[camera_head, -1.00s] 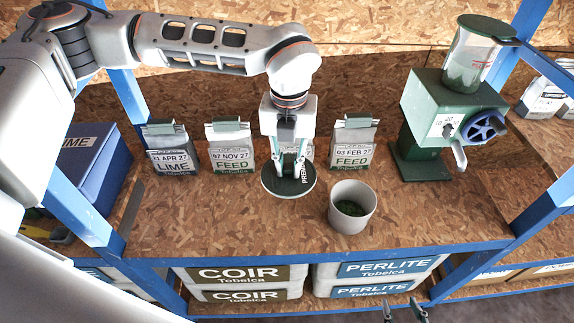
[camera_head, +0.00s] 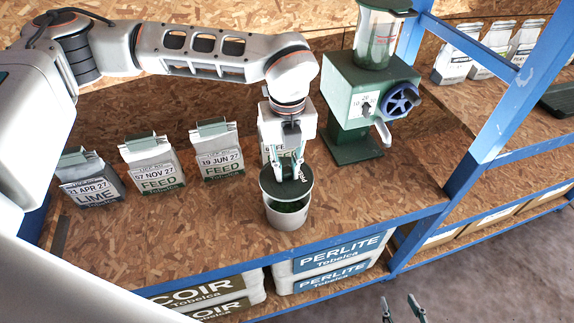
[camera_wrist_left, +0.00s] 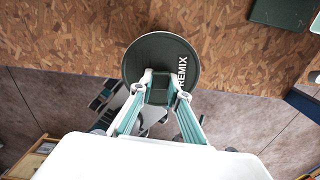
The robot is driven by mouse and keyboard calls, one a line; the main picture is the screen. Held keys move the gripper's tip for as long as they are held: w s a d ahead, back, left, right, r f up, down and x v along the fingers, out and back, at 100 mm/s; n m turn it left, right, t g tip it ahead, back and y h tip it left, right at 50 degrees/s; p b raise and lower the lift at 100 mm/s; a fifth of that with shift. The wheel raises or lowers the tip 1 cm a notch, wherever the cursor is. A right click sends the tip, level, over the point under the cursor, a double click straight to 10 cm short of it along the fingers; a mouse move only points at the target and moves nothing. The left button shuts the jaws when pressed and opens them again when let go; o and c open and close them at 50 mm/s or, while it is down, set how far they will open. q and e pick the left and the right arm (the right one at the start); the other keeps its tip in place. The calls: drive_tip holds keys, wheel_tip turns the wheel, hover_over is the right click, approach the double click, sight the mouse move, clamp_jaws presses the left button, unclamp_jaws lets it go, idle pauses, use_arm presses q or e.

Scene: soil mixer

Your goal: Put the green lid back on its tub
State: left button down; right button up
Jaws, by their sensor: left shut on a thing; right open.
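The round dark green lid (camera_head: 298,183), lettered "...REMIX" in the left wrist view (camera_wrist_left: 160,58), is held by my left gripper (camera_head: 291,176). The gripper is shut on the lid's middle grip, also seen in the left wrist view (camera_wrist_left: 160,88). In the head view the lid overlaps the back of the tub's mouth. I cannot tell whether they touch. The tub is hidden in the left wrist view. My right gripper (camera_head: 403,312) is open and empty at the bottom edge.
A green mixer (camera_head: 345,95) with a blue handwheel (camera_head: 401,100) stands behind and right of the tub. Several clipped bags, including a lime bag (camera_head: 92,185), stand to the left. A blue shelf post (camera_head: 480,130) rises at right. Shelf board left of the tub is clear.

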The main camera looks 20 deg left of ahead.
use_arm(q)
drive_tip(key=shift+f+b, duration=1.3)
drive_tip(key=shift+f, duration=1.35)
drive_tip(key=shift+f, duration=0.1)
idle(0.5)
drive_tip(key=c, duration=1.4)
unclamp_jaws()
drive_tip(key=shift+r+p, duration=0.8)
drive_tip(key=shift+r, duration=0.5)
drive_tip(key=shift+r+p, duration=1.05)
drive_tip(key=shift+r, duration=1.15)
